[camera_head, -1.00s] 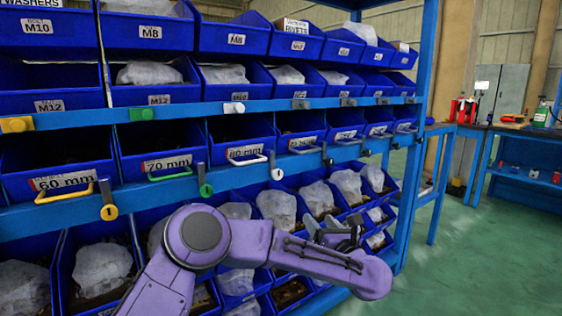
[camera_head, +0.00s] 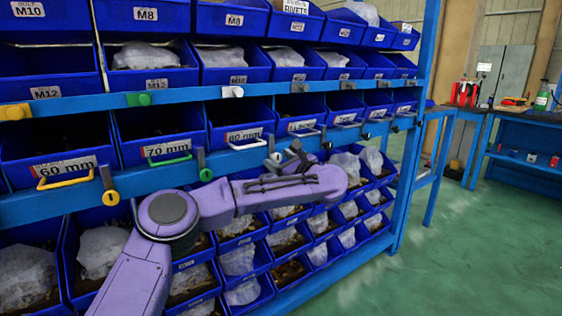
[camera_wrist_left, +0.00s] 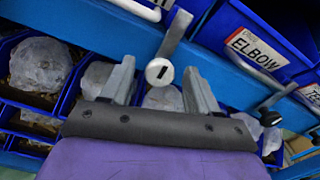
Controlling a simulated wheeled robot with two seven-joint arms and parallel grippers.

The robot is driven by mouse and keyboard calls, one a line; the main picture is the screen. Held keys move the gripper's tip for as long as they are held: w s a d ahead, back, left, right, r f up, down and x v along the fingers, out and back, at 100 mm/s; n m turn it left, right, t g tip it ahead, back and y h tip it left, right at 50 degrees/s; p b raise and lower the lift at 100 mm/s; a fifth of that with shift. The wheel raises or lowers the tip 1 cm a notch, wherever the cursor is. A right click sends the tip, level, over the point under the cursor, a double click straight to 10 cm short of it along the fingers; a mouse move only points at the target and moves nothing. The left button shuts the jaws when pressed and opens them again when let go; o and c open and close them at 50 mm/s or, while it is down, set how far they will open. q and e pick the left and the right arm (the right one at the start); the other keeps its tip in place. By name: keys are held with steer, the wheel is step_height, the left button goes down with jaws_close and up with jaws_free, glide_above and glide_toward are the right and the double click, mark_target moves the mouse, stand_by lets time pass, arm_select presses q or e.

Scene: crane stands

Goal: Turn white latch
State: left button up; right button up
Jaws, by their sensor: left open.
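The white latch is a grey lever with a round white knob, hanging down on the lower blue rail; in the head view its knob (camera_head: 275,158) is just left of my left gripper. My left gripper (camera_head: 297,158) is open at the rail, partly hidden behind my purple forearm. In the left wrist view, the white latch's knob (camera_wrist_left: 159,71) with a dark slot shows between the two fingertips of the left gripper (camera_wrist_left: 160,70), with gaps on both sides. Contact cannot be told. My right gripper is not in view.
A yellow latch (camera_head: 110,197) and a green latch (camera_head: 205,173) hang farther left on the rail. A black latch (camera_wrist_left: 270,117) is to the right in the wrist view. Blue bins surround the rail, including an ELBOW bin (camera_wrist_left: 252,50). Green floor (camera_head: 450,265) is clear at right.

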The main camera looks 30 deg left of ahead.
arm_select(q)
steer(key=c, duration=1)
steer(key=shift+c, duration=0.2)
